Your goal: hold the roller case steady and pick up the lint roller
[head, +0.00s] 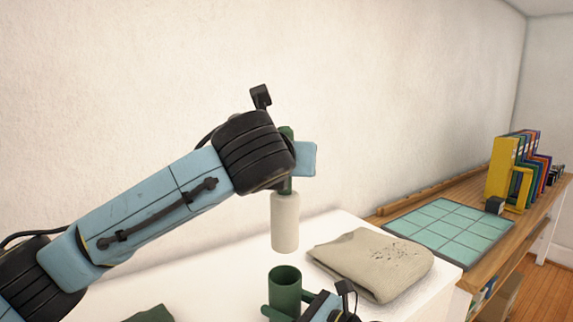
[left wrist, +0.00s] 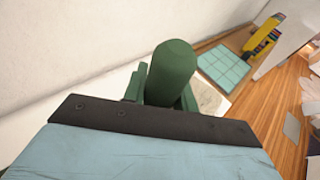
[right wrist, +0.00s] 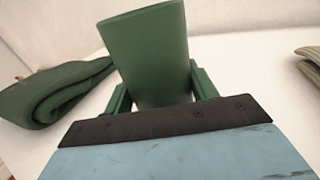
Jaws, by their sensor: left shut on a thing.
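The lint roller (head: 285,222) hangs upright, its pale roll pointing down and its handle up in my left gripper (head: 287,183). The green handle (left wrist: 172,72) is between the left fingers in the left wrist view. The roll's lower end is above and apart from the roller case (head: 285,282), a green open-topped cup standing upright on the white surface. My right gripper (head: 284,308) is low at the case, with its green fingers on either side. The right wrist view shows the case (right wrist: 150,55) between those fingers. The case's bottom is hidden in the head view.
A beige folded garment (head: 372,262) with dark specks lies right of the case. A dark green folded cloth (right wrist: 50,90) lies on the other side. A teal gridded mat (head: 450,222) and a row of binders (head: 510,165) are on the wooden shelf at right. The wall is close behind.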

